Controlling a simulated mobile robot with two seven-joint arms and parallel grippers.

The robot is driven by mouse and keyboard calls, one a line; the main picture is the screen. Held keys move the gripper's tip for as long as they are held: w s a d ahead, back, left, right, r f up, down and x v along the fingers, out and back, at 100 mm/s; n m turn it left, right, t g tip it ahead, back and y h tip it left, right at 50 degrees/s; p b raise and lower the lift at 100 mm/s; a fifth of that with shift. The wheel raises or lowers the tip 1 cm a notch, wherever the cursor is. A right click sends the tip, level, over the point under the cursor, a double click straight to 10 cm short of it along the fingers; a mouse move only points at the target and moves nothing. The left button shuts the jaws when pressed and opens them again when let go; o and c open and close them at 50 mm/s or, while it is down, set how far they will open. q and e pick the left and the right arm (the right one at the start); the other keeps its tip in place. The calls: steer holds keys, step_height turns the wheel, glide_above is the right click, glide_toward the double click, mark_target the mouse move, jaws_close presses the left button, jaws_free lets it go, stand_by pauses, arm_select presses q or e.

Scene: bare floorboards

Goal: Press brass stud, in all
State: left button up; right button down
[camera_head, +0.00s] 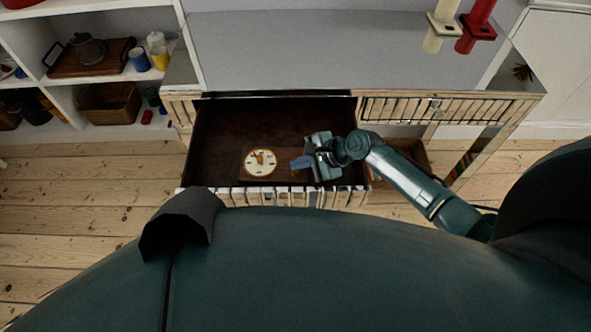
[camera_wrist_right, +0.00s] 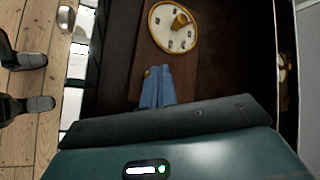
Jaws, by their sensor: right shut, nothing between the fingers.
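A wooden board with a white, brass-rimmed dial (camera_head: 260,163) lies in the open drawer (camera_head: 225,125). In the right wrist view the dial (camera_wrist_right: 165,35) carries a brass knob (camera_wrist_right: 180,20) on its face. A small brass stud (camera_wrist_right: 146,73) shows on the board at the tips of my right gripper's blue fingers (camera_wrist_right: 155,85); I cannot tell whether they touch it. In the head view my right gripper (camera_head: 298,163) is shut and empty, inside the drawer just right of the dial. My left gripper is not in view.
The drawer front (camera_head: 275,197) and side walls surround my right gripper. The grey desk top (camera_head: 290,50) above is mostly clear, with a cream clamp-like object (camera_head: 441,25) and a red one (camera_head: 475,28) at its right. A white shelf unit (camera_head: 95,15) stands at left.

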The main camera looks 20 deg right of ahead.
steer(key=shift+f, duration=0.1)
steer(key=shift+f, duration=0.35)
steer(key=shift+s+f+b, duration=0.1)
steer(key=shift+f+b, duration=0.25)
steer(key=shift+f, duration=0.25)
stand_by(1.0)
steer(key=shift+d+r+p, duration=0.1)
steer(key=shift+r+p, duration=0.9)
steer(key=shift+p, duration=0.1)
